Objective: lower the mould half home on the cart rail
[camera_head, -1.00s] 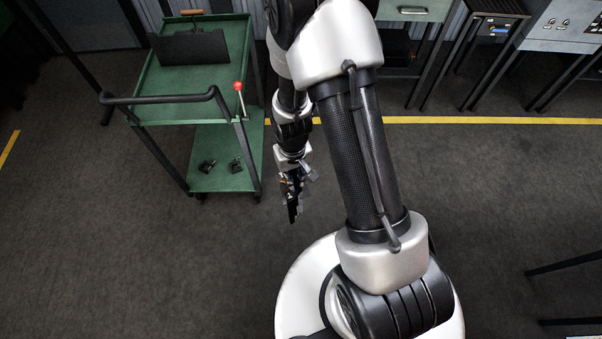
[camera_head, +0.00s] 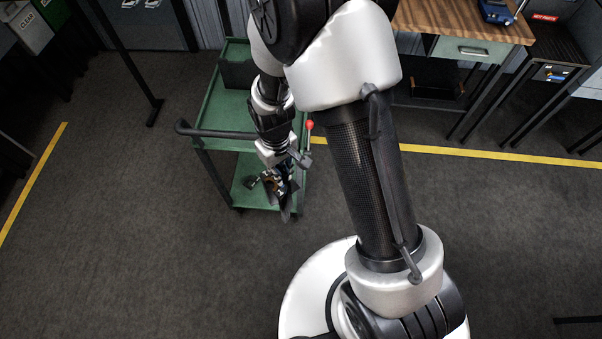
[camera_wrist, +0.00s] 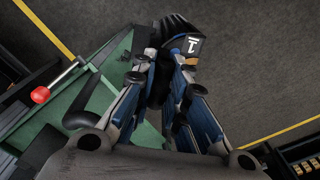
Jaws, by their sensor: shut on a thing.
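My gripper (camera_head: 277,184) points down in front of the near side of the green cart (camera_head: 222,112). A black rail (camera_head: 222,133) runs along the cart's near edge. The held piece appears apart from it, but depth is hard to judge. My arm hides part of the cart top.
A red-knobbed lever (camera_head: 309,126) stands at the cart's right corner, close to my gripper; the knob also shows in the wrist view (camera_wrist: 41,95). A wood-topped bench (camera_head: 460,20) is at the back right. The floor left and in front is clear.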

